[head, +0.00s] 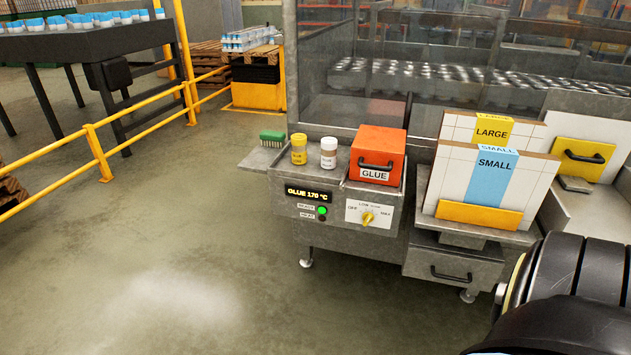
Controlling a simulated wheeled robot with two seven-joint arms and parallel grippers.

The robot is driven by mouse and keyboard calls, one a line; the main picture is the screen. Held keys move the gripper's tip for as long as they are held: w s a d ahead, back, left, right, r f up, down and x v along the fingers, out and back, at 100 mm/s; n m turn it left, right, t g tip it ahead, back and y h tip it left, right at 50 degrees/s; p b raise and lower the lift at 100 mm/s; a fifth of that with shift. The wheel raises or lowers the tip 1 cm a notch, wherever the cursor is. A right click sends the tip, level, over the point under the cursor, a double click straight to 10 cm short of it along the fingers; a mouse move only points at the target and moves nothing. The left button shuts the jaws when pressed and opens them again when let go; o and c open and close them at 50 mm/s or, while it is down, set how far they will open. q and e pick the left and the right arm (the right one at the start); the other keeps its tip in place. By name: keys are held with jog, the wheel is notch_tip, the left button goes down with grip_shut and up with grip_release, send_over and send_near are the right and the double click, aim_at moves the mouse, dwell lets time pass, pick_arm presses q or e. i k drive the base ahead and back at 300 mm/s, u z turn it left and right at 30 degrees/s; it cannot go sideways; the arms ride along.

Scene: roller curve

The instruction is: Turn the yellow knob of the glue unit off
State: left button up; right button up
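The glue unit is a grey metal cabinet (325,215) in the middle of the head view. Its yellow knob (367,218) sits on a white dial plate (385,214) marked OFF at left, LOW at top and MAX at right. I cannot tell exactly where the knob points. A display (309,195) reads GLUE 170 °C, with a green lamp (322,210) lit below it. An orange GLUE box (377,155) with a black handle is on top. A black rounded arm part of mine fills the lower right corner. Neither gripper shows.
A yellow jar (299,149), a white jar (328,153) and a green brush (272,139) stand left of the orange box. LARGE (491,131) and SMALL (494,180) boards stand in a rack at right. A yellow railing (100,150) runs at left. The floor in front is clear.

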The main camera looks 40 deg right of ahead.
aim_at(367, 217)
jog(key=z, duration=0.55)
jog(key=i, duration=1.4)
jog(key=z, duration=1.05)
